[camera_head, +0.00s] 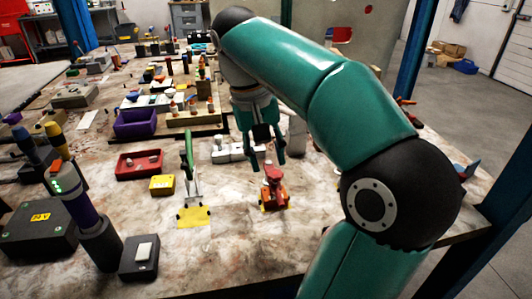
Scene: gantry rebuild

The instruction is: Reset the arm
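My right arm, green with dark joints, fills the right half of the head view and arches over the table. My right gripper (267,162) hangs pointing down near the middle of the table. Its two fingers are apart, with no object visible between them. A small red device (273,190) on a yellow base stands just below the fingers in the picture. I cannot tell how high the fingertips are above it. My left arm and gripper are not in view.
A green-handled clamp (189,165), yellow box (162,186), red tray (139,163) and purple bin (136,124) stand left of the gripper. A tall cylindrical device (85,215) stands front left.

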